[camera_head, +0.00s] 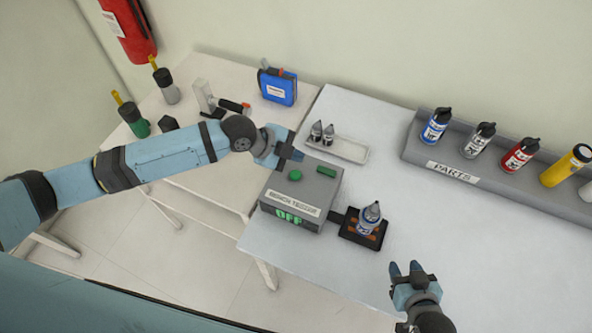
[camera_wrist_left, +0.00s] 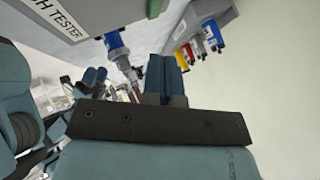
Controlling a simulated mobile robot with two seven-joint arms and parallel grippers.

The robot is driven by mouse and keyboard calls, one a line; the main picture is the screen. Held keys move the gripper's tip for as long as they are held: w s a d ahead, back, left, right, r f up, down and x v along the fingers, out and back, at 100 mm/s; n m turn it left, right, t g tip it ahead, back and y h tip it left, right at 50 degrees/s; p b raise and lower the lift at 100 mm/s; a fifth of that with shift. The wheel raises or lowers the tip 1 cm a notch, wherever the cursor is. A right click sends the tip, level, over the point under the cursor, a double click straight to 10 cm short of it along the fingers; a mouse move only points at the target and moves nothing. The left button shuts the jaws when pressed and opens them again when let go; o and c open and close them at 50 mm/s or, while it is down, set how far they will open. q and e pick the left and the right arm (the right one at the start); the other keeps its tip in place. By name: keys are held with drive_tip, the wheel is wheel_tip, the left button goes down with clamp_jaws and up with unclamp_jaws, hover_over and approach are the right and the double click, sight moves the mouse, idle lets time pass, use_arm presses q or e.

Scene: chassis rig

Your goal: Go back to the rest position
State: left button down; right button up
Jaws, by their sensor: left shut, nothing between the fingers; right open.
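My left gripper (camera_head: 290,152) is shut and empty, just above and behind the grey bench tester box (camera_head: 300,197) in the head view. In the left wrist view its closed fingers (camera_wrist_left: 163,78) show in the middle. My right gripper (camera_head: 411,273) is open and empty over the front of the white table, right of the tester. The tester has a green button and a green OFF display.
A white tray (camera_head: 349,149) with two small dark-topped bottles lies behind the tester. A grey PARTS rack (camera_head: 408,147) holds several bottles at right. A blue case (camera_head: 277,87) and bottles stand on the left table. The table between pad and rack is clear.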

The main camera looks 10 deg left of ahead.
idle(0.3)
use_arm(q)
drive_tip(key=s+d+r+n, duration=0.25)
drive_tip(key=s+n, duration=0.35)
drive_tip(key=s, duration=0.3)
drive_tip(key=s+a+n+y, duration=0.8)
drive_tip(key=s+a+n, duration=0.6)
drive_tip(key=s+a, duration=0.3)
drive_tip(key=w+d+f+t, duration=0.1)
drive_tip(key=w+f+t, duration=0.1)
drive_tip(key=f, duration=0.2)
drive_tip(key=w+d+f+t+h, duration=0.1)
drive_tip(key=w+d+f+t, duration=0.1)
drive_tip(key=f, duration=0.3)
drive_tip(key=w+d+f+t+h, duration=0.1)
drive_tip(key=w+f+t, duration=0.1)
drive_tip(key=f, duration=0.3)
drive_tip(key=shift+w+d+m+t, duration=0.25)
drive_tip(key=shift+w+m+t, duration=0.05)
drive_tip(key=shift+w, duration=0.35)
drive_tip(key=shift+d+f, duration=0.1)
drive_tip(key=shift+f, duration=0.05)
